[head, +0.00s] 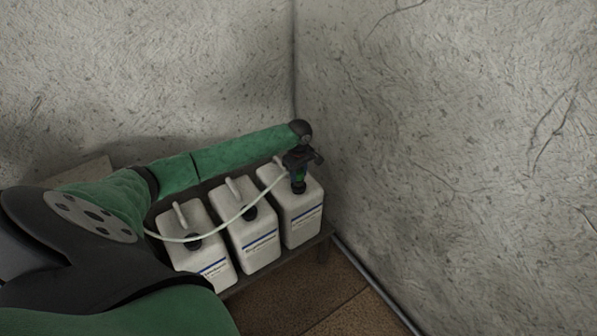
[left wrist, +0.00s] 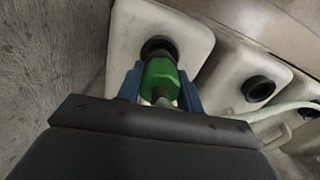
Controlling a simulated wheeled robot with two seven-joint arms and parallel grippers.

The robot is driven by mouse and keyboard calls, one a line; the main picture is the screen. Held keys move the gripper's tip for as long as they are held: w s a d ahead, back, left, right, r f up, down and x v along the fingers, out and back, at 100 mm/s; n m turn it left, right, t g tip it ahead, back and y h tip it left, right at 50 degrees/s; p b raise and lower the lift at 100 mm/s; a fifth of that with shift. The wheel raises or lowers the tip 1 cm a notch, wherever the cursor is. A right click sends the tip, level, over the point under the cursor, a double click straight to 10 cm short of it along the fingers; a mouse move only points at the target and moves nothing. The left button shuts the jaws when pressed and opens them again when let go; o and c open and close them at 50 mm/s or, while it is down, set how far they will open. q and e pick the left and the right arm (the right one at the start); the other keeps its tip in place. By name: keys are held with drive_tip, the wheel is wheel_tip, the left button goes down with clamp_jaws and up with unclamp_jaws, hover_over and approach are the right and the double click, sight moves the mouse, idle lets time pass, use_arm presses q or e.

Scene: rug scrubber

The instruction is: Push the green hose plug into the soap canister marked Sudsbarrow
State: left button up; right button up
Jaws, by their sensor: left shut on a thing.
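Three white canisters with blue-striped labels stand in a row: left (head: 207,262), middle (head: 252,240) and right (head: 303,222). Their lettering is too small to read surely, so I cannot tell which is Sudsbarrow. My left gripper (head: 298,176) is over the right canister, pointing down. In the left wrist view its blue fingers are shut on the green hose plug (left wrist: 160,79). The plug is at the black neck (left wrist: 157,47) of that canister and hides part of it. I cannot tell whether it touches or has entered. My right gripper is not in view.
A pale hose (head: 239,213) sags from the plug across the middle and left canisters. The canisters stand on a low dark rack (head: 283,259) in the corner. Rough grey walls close in behind and to the right. Brown floor (head: 330,295) lies in front.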

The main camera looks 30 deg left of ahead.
use_arm(q)
drive_tip(key=shift+f, duration=0.1)
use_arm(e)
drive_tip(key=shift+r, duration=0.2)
use_arm(q)
drive_tip(key=shift+f, duration=1.2)
idle(0.3)
drive_tip(key=o, duration=1.2)
drive_tip(key=shift+c, duration=0.2)
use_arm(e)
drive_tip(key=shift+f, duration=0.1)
use_arm(q)
drive_tip(key=shift+r+b, duration=1.1)
drive_tip(key=shift+r, duration=2.75)
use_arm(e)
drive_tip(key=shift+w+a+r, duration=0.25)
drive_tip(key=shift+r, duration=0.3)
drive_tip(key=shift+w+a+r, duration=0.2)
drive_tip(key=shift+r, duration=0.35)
